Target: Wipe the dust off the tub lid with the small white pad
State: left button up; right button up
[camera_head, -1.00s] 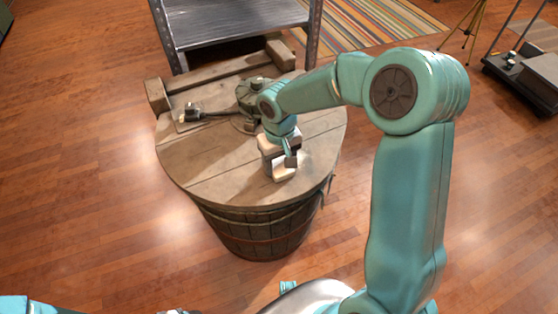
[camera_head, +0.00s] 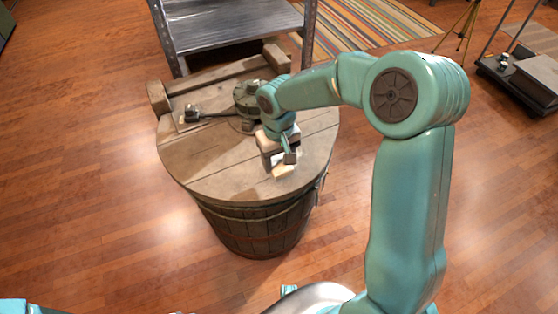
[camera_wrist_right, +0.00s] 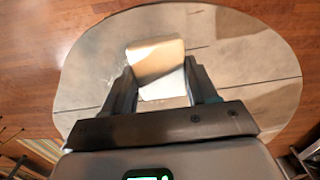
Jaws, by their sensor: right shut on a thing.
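The wooden tub (camera_head: 255,228) stands on the floor with its round plank lid (camera_head: 215,172) on top. My right gripper (camera_head: 284,160) is over the right front part of the lid, shut on the small white pad (camera_head: 285,171). In the right wrist view the pad (camera_wrist_right: 158,68) sits between the two fingers (camera_wrist_right: 162,88), partly shaded, with the lid (camera_wrist_right: 240,60) behind it. The pad is at or just above the lid; I cannot tell if it touches. Faint pale marks, possibly dust, show left of the pad there. My left gripper is not in view.
At the lid's back are a dark metal fitting (camera_head: 249,98) with a handle (camera_head: 205,115) and a raised wooden bar (camera_head: 215,77). A metal shelf (camera_head: 225,22) stands close behind. A striped rug (camera_head: 365,25) lies back right. The lid's left front is clear.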

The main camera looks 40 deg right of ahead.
jog(key=shift+w+r, duration=0.1)
jog(key=shift+r, duration=0.55)
notch_tip(320, 180, up, 2)
jog(key=shift+r+p, duration=0.2)
jog(key=shift+p, duration=0.95)
jog(key=shift+r+p, duration=0.35)
jog(key=shift+r, duration=0.1)
jog(key=shift+d, duration=0.1)
